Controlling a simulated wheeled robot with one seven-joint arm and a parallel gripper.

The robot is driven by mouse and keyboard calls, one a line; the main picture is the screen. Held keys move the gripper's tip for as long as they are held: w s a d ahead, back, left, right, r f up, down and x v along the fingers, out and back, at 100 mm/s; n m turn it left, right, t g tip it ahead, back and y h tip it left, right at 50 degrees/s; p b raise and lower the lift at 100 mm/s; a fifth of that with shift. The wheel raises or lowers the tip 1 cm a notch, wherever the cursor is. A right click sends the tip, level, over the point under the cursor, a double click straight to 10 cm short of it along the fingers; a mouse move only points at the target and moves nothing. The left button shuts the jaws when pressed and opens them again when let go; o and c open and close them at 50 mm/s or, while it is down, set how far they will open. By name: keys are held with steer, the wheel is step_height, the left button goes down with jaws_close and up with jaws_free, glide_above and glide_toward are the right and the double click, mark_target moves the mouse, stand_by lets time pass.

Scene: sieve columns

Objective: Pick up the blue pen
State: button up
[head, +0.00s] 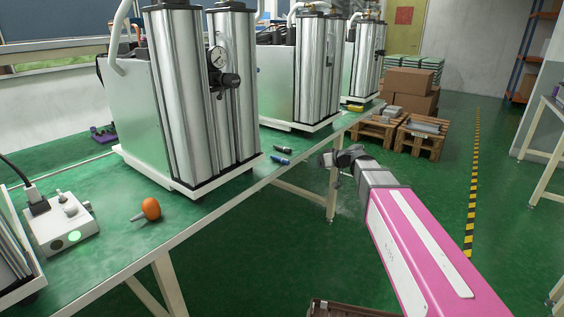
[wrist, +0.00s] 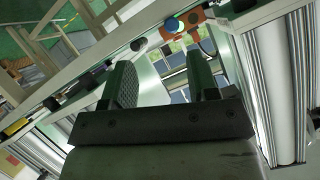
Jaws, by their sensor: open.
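Two small pen-like things lie close together on the green table (head: 110,262) near its edge, right of the front column unit. The nearer one (head: 279,160) looks blue and dark; the farther one (head: 282,149) is also dark bluish. They are too small to tell which is the blue pen. My gripper (head: 328,158) is right of them, past the table edge, and appears apart from them. In the wrist view my gripper (wrist: 162,68) has its two fingers spread, with nothing held between them. I cannot clearly make out the pen in that view.
A tall silver column unit (head: 178,100) stands beside the pens; another (head: 297,85) stands behind. An orange-ended tool (head: 150,208) and a white control box (head: 62,224) lie at the left. Pallets with boxes (head: 408,92) stand on the floor behind. Free floor lies right of the table.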

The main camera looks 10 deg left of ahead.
mark_target(289, 162)
steer(key=shift+n+y, duration=0.3)
steer(key=shift+y, duration=0.1)
steer(key=shift+a+r+x, duration=0.1)
steer(key=shift+r+x, duration=0.15)
steer(key=shift+x, duration=1.75)
steer(key=shift+a+r+x, duration=0.15)
steer(key=shift+r+x, duration=0.1)
steer(key=shift+x, duration=1.7)
steer(key=shift+a+r+x, duration=0.1)
steer(key=shift+r+x, duration=0.2)
steer(key=shift+x, duration=1.7)
steer(key=shift+s, duration=0.1)
steer(key=shift+c, duration=0.3)
steer(key=c, duration=0.9)
